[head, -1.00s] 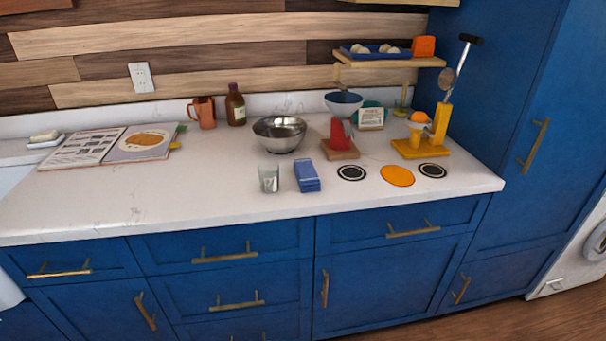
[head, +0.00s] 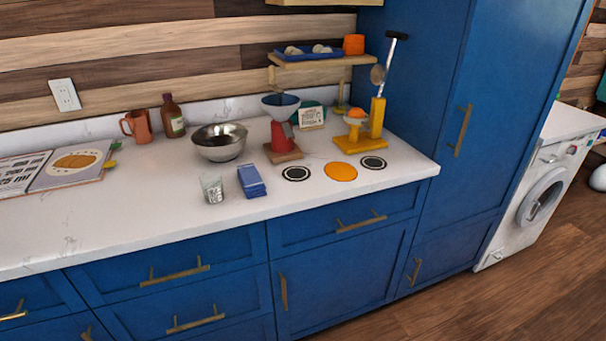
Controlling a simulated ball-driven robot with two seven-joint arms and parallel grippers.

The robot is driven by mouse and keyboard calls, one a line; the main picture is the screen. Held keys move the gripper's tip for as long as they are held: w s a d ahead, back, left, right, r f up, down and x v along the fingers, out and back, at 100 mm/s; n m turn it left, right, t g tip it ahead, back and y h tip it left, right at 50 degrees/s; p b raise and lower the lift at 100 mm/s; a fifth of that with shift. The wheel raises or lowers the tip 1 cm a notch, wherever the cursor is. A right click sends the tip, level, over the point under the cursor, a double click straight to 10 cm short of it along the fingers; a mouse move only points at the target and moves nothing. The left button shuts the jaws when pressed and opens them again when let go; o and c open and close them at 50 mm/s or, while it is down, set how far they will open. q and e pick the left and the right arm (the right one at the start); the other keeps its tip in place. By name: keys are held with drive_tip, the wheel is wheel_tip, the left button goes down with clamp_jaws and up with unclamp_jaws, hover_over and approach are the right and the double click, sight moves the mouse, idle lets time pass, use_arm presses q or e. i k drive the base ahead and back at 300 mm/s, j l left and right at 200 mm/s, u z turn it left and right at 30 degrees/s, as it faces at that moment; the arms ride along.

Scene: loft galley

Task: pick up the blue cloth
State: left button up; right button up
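The blue cloth (head: 251,181) lies folded on the white counter near its front edge. It sits just right of a clear glass (head: 212,188) and left of a black-and-white round coaster (head: 296,173). Nothing covers it. Neither of my grippers shows in the head view.
A steel bowl (head: 219,143) stands behind the cloth. A red stand with a blue funnel (head: 281,101), an orange disc (head: 341,171) and a yellow stand (head: 364,134) are to the right. An open book (head: 57,169) lies at left. The counter (head: 130,215) is clear in front of the book.

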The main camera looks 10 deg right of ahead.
sight(252, 184)
drive_tip(key=i+j, duration=0.1)
drive_tip(key=j, duration=0.15)
drive_tip(key=i+j, duration=0.15)
drive_tip(key=i+j+z, duration=0.15)
drive_tip(key=j+z, duration=1)
drive_tip(key=j, duration=0.15)
drive_tip(key=i, duration=0.05)
